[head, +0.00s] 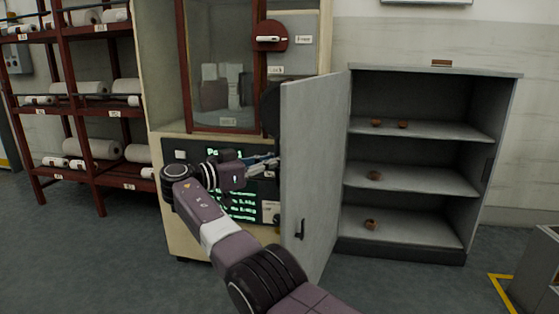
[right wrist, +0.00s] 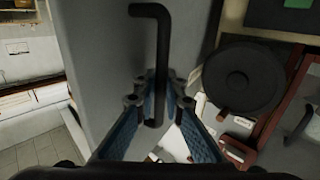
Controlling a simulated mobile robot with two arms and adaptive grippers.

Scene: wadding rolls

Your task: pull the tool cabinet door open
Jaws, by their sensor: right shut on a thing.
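The tool cabinet (head: 405,255) is a grey shelf unit at the right of the head view, with its interior exposed. Its grey door (head: 317,150) stands wide open at the cabinet's left side, swung out toward me. My right gripper (head: 265,163) is by the door's near edge, on its left side, with blue fingers partly hidden. In the right wrist view, my right gripper (right wrist: 158,98) is shut on a black bar handle (right wrist: 152,50) against a grey surface. My left gripper is not in view.
A cream machine (head: 160,75) with a window and a lit display stands left of the door, close to my gripper. Dark red racks (head: 70,100) hold white rolls. Small brown objects (head: 370,224) sit on the cabinet shelves. Grey floor is free in front.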

